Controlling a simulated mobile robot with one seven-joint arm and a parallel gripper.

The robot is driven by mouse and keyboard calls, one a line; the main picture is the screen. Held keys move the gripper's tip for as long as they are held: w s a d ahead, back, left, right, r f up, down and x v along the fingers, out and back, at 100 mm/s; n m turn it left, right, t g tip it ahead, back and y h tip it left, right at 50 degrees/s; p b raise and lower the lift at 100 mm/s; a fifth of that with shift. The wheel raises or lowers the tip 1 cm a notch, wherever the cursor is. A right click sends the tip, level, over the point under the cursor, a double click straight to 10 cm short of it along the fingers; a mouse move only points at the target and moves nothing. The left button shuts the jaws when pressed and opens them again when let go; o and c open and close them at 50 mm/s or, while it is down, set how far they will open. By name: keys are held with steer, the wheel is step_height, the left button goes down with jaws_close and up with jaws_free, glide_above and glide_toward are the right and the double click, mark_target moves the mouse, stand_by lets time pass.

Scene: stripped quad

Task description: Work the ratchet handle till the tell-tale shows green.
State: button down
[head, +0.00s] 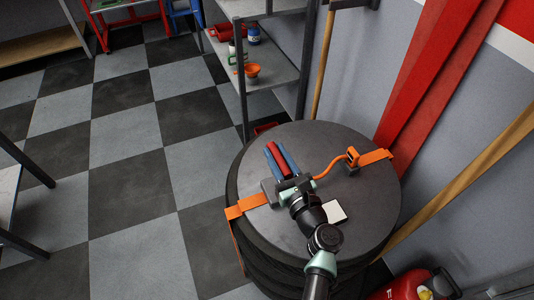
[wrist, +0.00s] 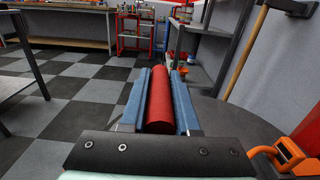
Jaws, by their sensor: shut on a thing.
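My gripper (head: 275,152) is above the round dark top of a drum-like stack (head: 365,205). Its blue fingers are shut on a red cylindrical handle (wrist: 160,100), which lies lengthwise between them in the wrist view; the handle also shows in the head view (head: 278,158). An orange strap (head: 245,206) crosses the left edge of the top, beside a grey block partly hidden by my gripper. An orange buckle (head: 352,157) with a curved orange cord sits at the right; it also shows in the wrist view (wrist: 288,152). I cannot make out a green tell-tale.
A small white square (head: 334,212) lies on the top beside my arm. A grey shelf (head: 265,75) with an orange funnel-like cup (head: 252,71) stands behind. A wooden pole (head: 322,65) and red beams (head: 430,70) are close on the right. Checkered floor at left is open.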

steer(key=shift+w+d+r+m+p, duration=0.2)
steer(key=shift+d+r+m+p, duration=0.2)
steer(key=shift+d+m, duration=0.25)
steer(key=shift+w+d+r+m+p, duration=0.25)
steer(key=shift+d+m+p, duration=0.2)
steer(key=shift+d+m, duration=0.15)
steer(key=c, duration=0.7)
jaws_free()
steer(key=shift+o, duration=0.2)
steer(key=shift+s+f, duration=0.1)
steer(key=p+v, duration=0.1)
steer(key=v, duration=1.2)
